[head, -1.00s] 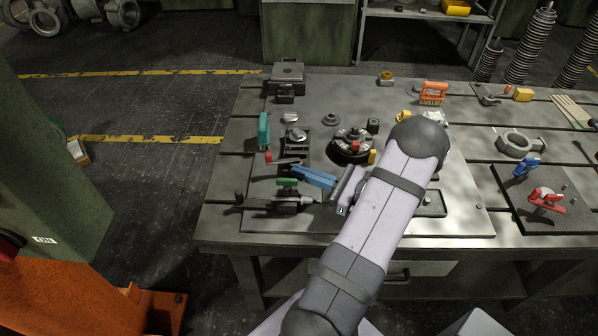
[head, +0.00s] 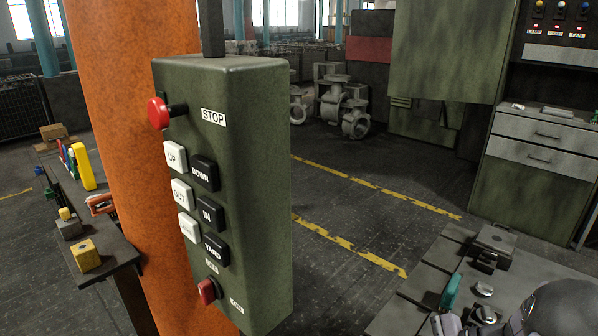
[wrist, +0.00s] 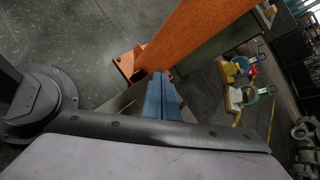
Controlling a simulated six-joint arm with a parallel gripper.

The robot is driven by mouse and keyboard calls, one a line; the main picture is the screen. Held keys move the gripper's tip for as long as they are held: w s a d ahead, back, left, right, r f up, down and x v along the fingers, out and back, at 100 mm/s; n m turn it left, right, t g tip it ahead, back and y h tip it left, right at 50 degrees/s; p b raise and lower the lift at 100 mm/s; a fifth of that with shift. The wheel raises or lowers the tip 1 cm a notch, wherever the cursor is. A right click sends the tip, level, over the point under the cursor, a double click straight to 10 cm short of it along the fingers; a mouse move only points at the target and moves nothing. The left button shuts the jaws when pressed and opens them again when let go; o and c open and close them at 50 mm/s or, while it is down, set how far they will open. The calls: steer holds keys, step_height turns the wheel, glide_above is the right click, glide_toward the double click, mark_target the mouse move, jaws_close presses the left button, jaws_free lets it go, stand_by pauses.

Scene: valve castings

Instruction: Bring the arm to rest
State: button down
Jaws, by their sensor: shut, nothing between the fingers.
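My gripper (wrist: 163,97) shows in the wrist view as two blue fingers side by side, shut with nothing between them. They point toward the foot of an orange column (wrist: 195,40) over the dark floor. I cannot tell how far the fingertips are from the column. In the head view my gripper is out of the frame; only a rounded grey part of my arm (head: 565,308) shows at the bottom right, in front of the workbench.
A green control box (head: 240,130) with labelled buttons hangs before the orange column in the head view. A side table (head: 85,225) with coloured pieces stands left. The workbench (head: 415,290) with fixtures is at lower right. Floor with yellow lines lies open between.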

steer(key=s+a+f+n+g+h+b, duration=0.4)
steer(key=s+a+n+h, duration=0.55)
steer(key=n, duration=0.75)
step_height(320, 180, up, 14)
steer(key=s+d+p, duration=0.1)
steer(key=s+p, duration=0.1)
steer(key=p, duration=1.4)
steer(key=shift+d+m+p, duration=0.3)
steer(key=shift+d+p, duration=0.05)
steer(key=shift+d, duration=0.05)
steer(key=c, duration=1.7)
jaws_free()
steer(key=shift+f, duration=0.15)
steer(key=w+d+f+n+g+h+b, duration=0.1)
steer(key=w+d+f+n+h+b, duration=0.1)
steer(key=w+d+n+h+b, duration=0.5)
steer(key=w+d+f+n+g+h+b, duration=0.1)
steer(key=w+d+f+n+h, duration=0.3)
steer(key=d, duration=0.7)
steer(key=w+f+n+t+h+b, duration=0.1)
steer(key=w+f+n+t+h, duration=0.25)
steer(key=w+n, duration=0.55)
steer(key=shift+t+y, duration=0.45)
steer(key=shift+y, duration=0.05)
steer(key=shift+s+p+x, duration=0.2)
steer(key=shift+p+x, duration=0.15)
steer(key=shift+x, duration=3.05)
